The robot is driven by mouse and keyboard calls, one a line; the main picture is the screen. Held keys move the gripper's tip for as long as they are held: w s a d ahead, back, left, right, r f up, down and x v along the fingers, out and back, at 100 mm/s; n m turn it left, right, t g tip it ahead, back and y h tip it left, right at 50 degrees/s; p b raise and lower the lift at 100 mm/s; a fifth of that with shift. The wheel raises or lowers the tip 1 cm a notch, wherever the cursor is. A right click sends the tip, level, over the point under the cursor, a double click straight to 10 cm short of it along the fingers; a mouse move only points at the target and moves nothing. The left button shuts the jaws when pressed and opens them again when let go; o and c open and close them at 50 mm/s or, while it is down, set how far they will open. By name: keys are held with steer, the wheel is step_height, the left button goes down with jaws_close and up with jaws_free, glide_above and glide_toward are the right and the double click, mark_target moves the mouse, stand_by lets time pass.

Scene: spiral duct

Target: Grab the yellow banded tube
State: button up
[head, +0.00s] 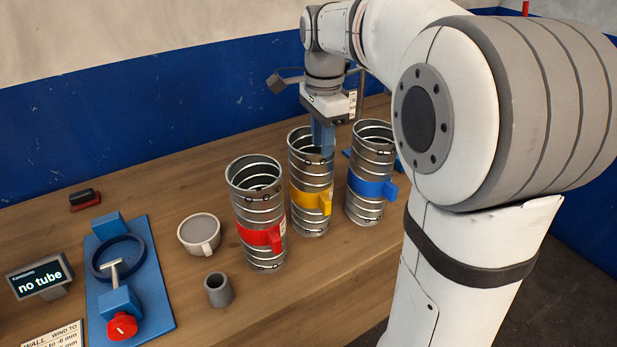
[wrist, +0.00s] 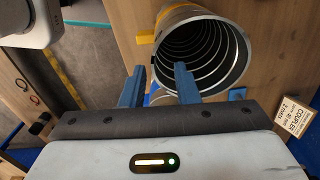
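The yellow banded tube (head: 311,200) is a ribbed metal duct standing upright and open-topped, in the middle of three. Its yellow band has a tab on the right side. My gripper (head: 322,142) points down at its top rim. In the wrist view my gripper (wrist: 158,72) is open, with its two blue fingers apart. One finger overlaps the mouth of the yellow banded tube (wrist: 205,52), and the other is outside its wall, near the yellow tab (wrist: 146,38). I cannot tell how deep the first finger reaches or whether either touches.
A red banded tube (head: 259,225) stands close on the left, a blue banded tube (head: 369,185) close on the right. A mug (head: 199,234), a grey cup (head: 218,290) and a blue fixture (head: 150,290) lie farther left. A display (head: 40,278) reads "no tube".

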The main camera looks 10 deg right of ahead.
glide_above(321, 192)
step_height(321, 192, down, 6)
steer(key=shift+w+f+p, duration=0.1)
steer(key=shift+f+p, duration=0.1)
steer(key=shift+p, duration=0.15)
jaws_close()
stand_by(1.3)
